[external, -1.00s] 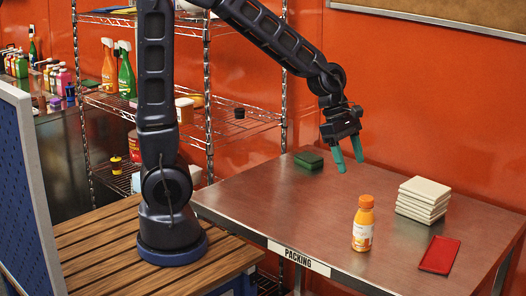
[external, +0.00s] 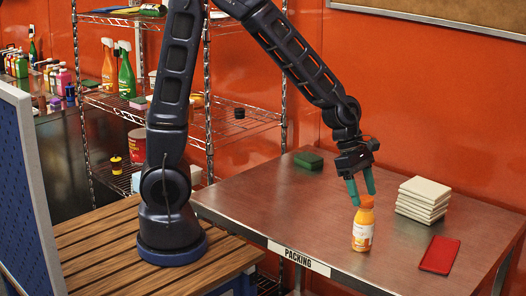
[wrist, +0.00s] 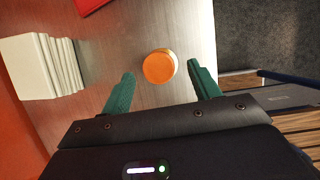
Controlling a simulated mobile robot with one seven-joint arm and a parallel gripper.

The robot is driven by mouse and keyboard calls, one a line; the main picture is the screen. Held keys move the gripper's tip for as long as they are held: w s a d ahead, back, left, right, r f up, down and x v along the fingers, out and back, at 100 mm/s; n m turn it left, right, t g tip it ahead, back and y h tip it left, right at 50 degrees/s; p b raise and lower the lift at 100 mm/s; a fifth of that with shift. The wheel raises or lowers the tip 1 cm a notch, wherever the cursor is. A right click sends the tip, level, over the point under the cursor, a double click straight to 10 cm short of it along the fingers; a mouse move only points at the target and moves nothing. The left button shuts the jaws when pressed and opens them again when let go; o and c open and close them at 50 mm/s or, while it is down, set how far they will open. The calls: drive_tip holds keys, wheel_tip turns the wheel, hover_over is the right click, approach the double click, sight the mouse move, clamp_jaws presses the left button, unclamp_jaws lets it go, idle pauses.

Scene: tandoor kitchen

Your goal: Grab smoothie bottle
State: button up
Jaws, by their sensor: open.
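The smoothie bottle (external: 363,227), orange with a white label and an orange cap, stands upright on the metal table near its front edge. In the wrist view its round cap (wrist: 159,67) shows from above, ahead of the space between the fingertips. My gripper (external: 362,190) has green fingers and is open and empty. In the external view its fingertips are beside and just above the cap; whether they touch it I cannot tell. In the wrist view the fingers (wrist: 163,82) are spread to either side, apart from the cap.
A stack of white tiles (external: 422,199) and a red tray (external: 439,254) lie to the right of the bottle on the steel table (external: 290,215). A dark green block (external: 308,160) lies at the back left. The table's middle left is clear.

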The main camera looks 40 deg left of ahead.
sight(365, 197)
drive_tip(key=shift+x, duration=1.6)
drive_tip(key=shift+d, duration=0.1)
clamp_jaws()
